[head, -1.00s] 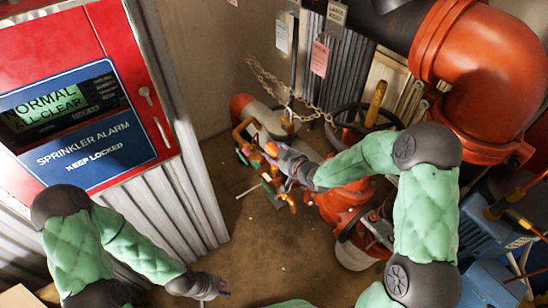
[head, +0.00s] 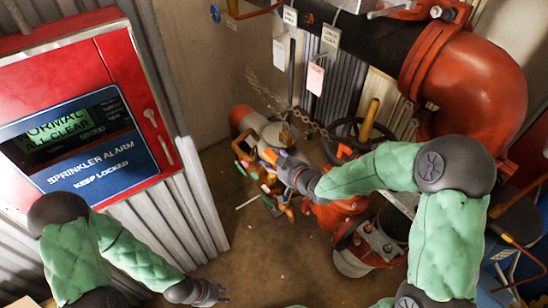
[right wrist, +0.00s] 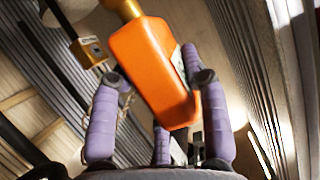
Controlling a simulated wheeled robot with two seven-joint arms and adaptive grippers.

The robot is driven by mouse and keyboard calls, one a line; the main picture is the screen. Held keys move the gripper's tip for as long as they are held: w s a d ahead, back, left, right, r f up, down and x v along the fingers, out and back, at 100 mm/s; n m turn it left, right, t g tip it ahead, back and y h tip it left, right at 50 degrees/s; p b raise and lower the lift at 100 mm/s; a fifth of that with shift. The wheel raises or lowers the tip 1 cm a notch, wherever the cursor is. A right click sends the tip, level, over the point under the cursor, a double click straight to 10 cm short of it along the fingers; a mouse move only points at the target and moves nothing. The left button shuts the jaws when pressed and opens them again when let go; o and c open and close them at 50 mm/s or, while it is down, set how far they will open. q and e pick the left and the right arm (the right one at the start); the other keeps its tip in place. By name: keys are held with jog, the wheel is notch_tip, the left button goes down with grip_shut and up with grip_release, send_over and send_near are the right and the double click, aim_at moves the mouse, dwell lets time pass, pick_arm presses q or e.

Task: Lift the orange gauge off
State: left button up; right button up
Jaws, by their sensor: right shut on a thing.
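The orange gauge (right wrist: 153,75) is a block with rounded edges, seen close up in the right wrist view. A brass stem runs from its upper end out of the top of the picture. The purple fingers of my right gripper (right wrist: 160,130) are around its lower part, shut on it. In the head view the gauge (head: 268,156) is a small orange patch at the tip of my right gripper (head: 277,163), beside the pipework. My left gripper (head: 220,295) hangs low over the floor at the bottom, away from the gauge; its finger opening is too small to judge.
A red sprinkler alarm cabinet (head: 85,130) stands at the left. A chain (head: 290,112), hanging tags (head: 315,78) and a dark handwheel (head: 362,130) are near my right gripper. A large orange pipe elbow (head: 475,85) is at the right. Floor (head: 255,255) in the middle is clear.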

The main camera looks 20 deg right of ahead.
jog(key=s+a+r+p, duration=0.1)
jog(key=s+a+r, duration=0.1)
jog(key=s, duration=0.5)
jog(key=s+a+r+p, duration=0.1)
jog(key=s+a+r, duration=0.1)
jog(key=s, duration=0.4)
jog(key=shift+s+r, duration=0.35)
jog(key=shift+r, duration=0.2)
jog(key=shift+s+a+r+p, duration=0.1)
jog(key=shift+s+a+p, duration=0.15)
jog(key=shift+s, duration=0.45)
jog(key=shift+s+a+f+p, duration=0.1)
jog(key=shift+s+a+p, duration=0.1)
jog(key=shift+s, duration=0.5)
jog(key=shift+s+a+r+p, duration=0.15)
jog(key=shift+s+a, duration=0.1)
jog(key=shift+s, duration=0.45)
